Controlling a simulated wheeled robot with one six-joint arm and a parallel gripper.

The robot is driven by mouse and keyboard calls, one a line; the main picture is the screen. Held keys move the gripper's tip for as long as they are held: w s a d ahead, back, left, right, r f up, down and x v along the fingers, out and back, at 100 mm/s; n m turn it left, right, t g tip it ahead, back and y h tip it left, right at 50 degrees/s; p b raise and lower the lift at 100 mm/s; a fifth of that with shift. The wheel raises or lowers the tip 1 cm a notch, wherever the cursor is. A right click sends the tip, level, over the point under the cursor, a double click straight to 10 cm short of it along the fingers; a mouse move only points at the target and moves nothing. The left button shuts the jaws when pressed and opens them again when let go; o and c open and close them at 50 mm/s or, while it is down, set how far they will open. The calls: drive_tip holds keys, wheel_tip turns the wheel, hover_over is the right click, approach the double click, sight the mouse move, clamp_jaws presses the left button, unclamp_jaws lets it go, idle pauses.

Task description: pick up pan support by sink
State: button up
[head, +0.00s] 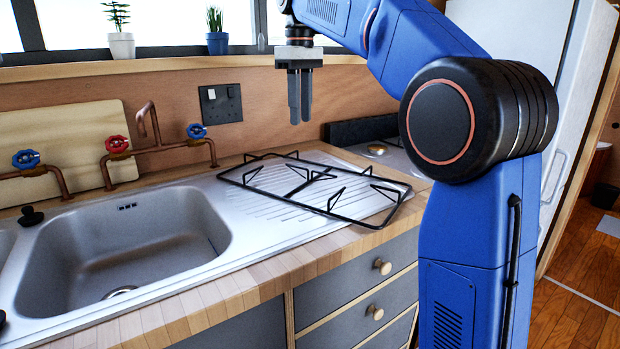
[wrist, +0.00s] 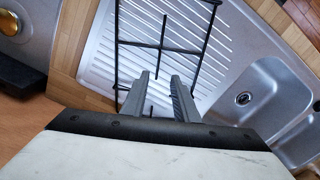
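The pan support (head: 312,177), a black wire frame with upright prongs, lies on the ribbed metal drainboard to the right of the sink (head: 125,245). Its right part reaches over the wooden worktop near the drawers. My gripper (head: 300,120) hangs above the back of the pan support, pointing down and not touching it. In the wrist view, my gripper's two fingers (wrist: 160,76) are apart with nothing between them. The pan support (wrist: 161,46) shows beyond and between the fingers, its lower part hidden behind the gripper.
Copper taps with red (head: 117,144) and blue handles stand behind the sink. A cutting board (head: 62,140) leans on the wall. A hob (head: 395,158) lies behind the drainboard's right end. Potted plants (head: 122,45) stand on the windowsill. Drawers (head: 350,290) with knobs are below the worktop.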

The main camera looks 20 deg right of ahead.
hover_over(304, 168)
drive_tip(key=f, duration=0.9)
drive_tip(key=shift+w+a, duration=0.2)
drive_tip(key=shift+w, duration=0.1)
drive_tip(key=shift+s+d+f, duration=0.1)
drive_tip(key=shift+d+f, duration=0.05)
drive_tip(key=shift+f, duration=1.15)
drive_tip(key=shift+s+d+f, duration=0.1)
drive_tip(key=shift+d+f, duration=0.05)
drive_tip(key=shift+f, duration=1.1)
drive_tip(key=shift+c, duration=0.3)
drive_tip(key=shift+w, duration=0.1)
clamp_jaws()
